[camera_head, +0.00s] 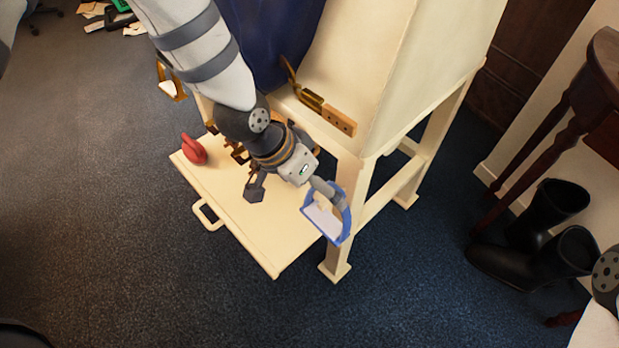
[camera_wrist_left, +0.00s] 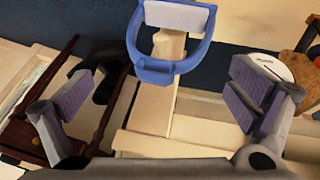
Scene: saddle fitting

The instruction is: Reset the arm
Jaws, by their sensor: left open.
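My left gripper (camera_head: 292,188) is open and empty in front of the cream stand (camera_head: 345,175), above its low shelf. In the left wrist view its two fingers (camera_wrist_left: 165,100) are spread wide. A blue stirrup-like loop with a white tread (camera_head: 325,218) is just beyond the right finger in the head view, close to the stand's front leg. The blue loop also shows in the left wrist view (camera_wrist_left: 165,70), ahead of the gap between the fingers; I cannot tell whether it touches one. Only a link of my right arm shows at the right edge; its gripper is out of view.
The shelf (camera_head: 245,235) holds a red weight-like object (camera_head: 194,150). A brass tool with a wooden block (camera_head: 325,110) lies on the stand. A gold loop (camera_head: 170,85) hangs at left. Black boots (camera_head: 545,240) stand by a dark wooden table (camera_head: 590,90).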

